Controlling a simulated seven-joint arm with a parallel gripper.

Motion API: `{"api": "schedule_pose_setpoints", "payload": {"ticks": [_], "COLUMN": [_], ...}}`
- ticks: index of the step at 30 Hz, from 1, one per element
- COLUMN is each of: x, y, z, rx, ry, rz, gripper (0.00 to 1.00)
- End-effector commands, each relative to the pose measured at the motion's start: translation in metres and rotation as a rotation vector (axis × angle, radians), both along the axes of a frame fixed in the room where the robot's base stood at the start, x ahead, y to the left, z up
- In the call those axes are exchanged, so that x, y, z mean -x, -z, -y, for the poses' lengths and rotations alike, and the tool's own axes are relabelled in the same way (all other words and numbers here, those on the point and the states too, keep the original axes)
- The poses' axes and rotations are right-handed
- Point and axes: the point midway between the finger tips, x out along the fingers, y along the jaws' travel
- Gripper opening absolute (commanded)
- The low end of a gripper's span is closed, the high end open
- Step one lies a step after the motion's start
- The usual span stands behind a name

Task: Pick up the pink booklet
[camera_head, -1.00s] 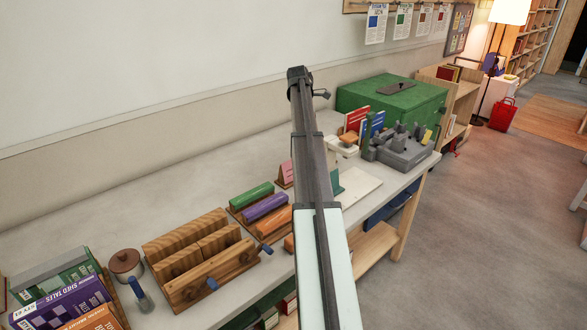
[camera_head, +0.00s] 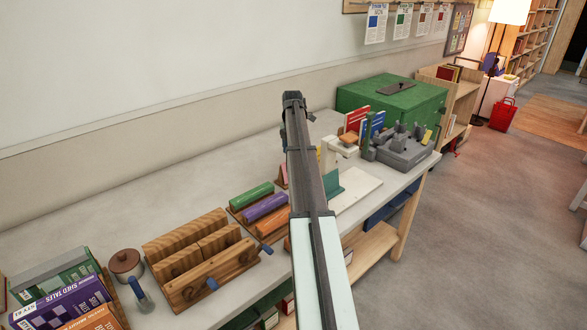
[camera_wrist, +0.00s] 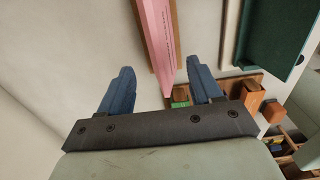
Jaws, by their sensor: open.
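The pink booklet (camera_wrist: 158,40) leans on a brown wooden stand, and in the wrist view its lower end points down between my gripper's fingers. My gripper (camera_wrist: 166,75) is open, with one blue finger on each side of the booklet's lower end. I cannot tell how far the booklet is from the fingers. In the head view only a sliver of the pink booklet (camera_head: 283,177) shows at the left edge of my arm. My arm hides the rest of it there.
A teal upright (camera_head: 333,184) on a white base stands to the right, near a grey machine (camera_head: 404,150). Bare bench lies towards the wall.

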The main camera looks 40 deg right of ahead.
Motion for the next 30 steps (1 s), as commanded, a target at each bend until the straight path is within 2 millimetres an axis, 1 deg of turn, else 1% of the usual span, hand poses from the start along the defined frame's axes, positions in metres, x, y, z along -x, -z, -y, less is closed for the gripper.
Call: {"api": "schedule_pose_setpoints", "payload": {"ticks": [1, 8, 10, 16, 19, 22, 27, 30], "x": [0.0, 0.0, 0.001, 0.001, 0.001, 0.0, 0.0, 0.0], "y": [0.006, 0.017, 0.023, 0.049, 0.059, 0.063, 0.063, 0.063], "z": [0.0, 0.0, 0.0, 0.0, 0.0, 0.0, 0.0, 0.0], "rx": [0.0, 0.001, 0.0, 0.0, 0.0, 0.001, 0.001, 0.001], "ry": [0.0, 0.001, 0.001, 0.001, 0.001, 0.001, 0.001, 0.001], "rz": [0.0, 0.0, -0.001, 0.0, 0.001, 0.002, 0.003, 0.002], "gripper": [0.64, 0.64, 0.64, 0.64, 0.64, 0.64, 0.64, 0.55]}}
